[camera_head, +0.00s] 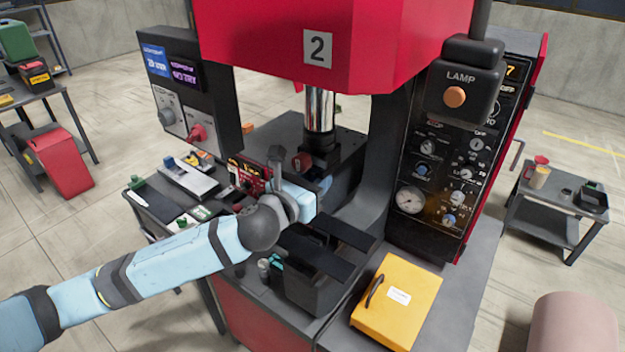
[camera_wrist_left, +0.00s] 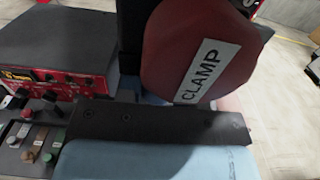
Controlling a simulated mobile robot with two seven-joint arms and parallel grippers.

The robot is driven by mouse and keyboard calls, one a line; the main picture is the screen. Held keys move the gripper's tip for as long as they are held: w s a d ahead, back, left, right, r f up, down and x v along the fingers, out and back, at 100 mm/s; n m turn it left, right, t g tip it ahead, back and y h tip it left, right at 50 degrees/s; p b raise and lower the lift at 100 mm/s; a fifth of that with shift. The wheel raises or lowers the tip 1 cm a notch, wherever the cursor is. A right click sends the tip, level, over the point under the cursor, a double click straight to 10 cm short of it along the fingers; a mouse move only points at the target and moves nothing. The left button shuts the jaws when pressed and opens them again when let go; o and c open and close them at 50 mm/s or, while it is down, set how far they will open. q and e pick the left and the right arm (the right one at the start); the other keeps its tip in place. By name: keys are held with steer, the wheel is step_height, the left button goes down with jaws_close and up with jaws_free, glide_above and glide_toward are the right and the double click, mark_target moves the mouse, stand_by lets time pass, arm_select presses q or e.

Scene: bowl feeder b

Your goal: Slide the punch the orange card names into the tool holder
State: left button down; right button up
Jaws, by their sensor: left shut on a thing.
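My left gripper (camera_head: 322,187) is at the press, just below and right of a red clamp handle (camera_head: 302,162). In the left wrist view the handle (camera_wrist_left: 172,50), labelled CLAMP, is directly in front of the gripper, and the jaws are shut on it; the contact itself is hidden. The steel ram (camera_head: 319,110) hangs above a dark tool holder (camera_head: 322,150), partly hidden by my arm. Several small coloured pieces (camera_wrist_left: 35,140) stand in a dark tray in the left wrist view; I cannot tell which are punches. I cannot make out the orange card's text. My right gripper is not seen.
A red instrument box (camera_head: 248,175) also shows in the left wrist view (camera_wrist_left: 60,70). A yellow case (camera_head: 397,300) lies at the front right. The control panel (camera_head: 440,170) with LAMP box (camera_head: 463,80) rises right of the ram. Side tables stand left and right.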

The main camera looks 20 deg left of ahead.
arm_select(q)
steer(key=shift+w+d, duration=0.2)
steer(key=shift+w, duration=0.4)
steer(key=c, duration=0.7)
jaws_free()
steer(key=b+v, duration=0.3)
steer(key=v, duration=1)
steer(key=shift+s, duration=0.4)
steer(key=shift+a, duration=0.1)
